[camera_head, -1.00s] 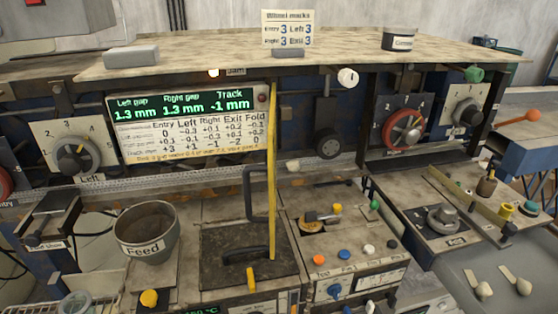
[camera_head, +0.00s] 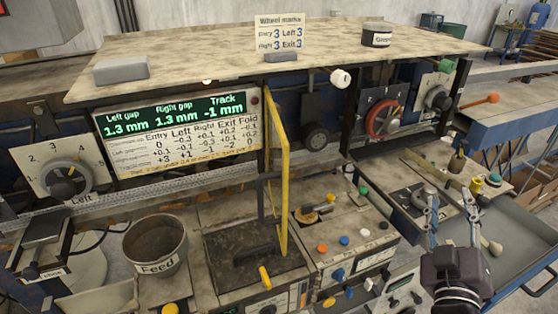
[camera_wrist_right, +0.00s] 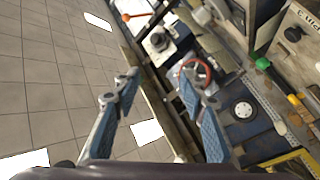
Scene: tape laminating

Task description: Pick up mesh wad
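My right gripper (camera_head: 452,198) is open and empty over the right-hand side bench, with its fingers pointing away from me. In the right wrist view the two blue-padded fingers (camera_wrist_right: 157,88) stand wide apart with nothing between them. I cannot clearly pick out a mesh wad in either view. The gripper hides part of this bench and tray. My left gripper is not in view.
A grey tray (camera_head: 535,235) lies right of the gripper. The control box with coloured knobs (camera_head: 345,240), the Feed bowl (camera_head: 155,246) and a yellow bar (camera_head: 284,180) stand to the left.

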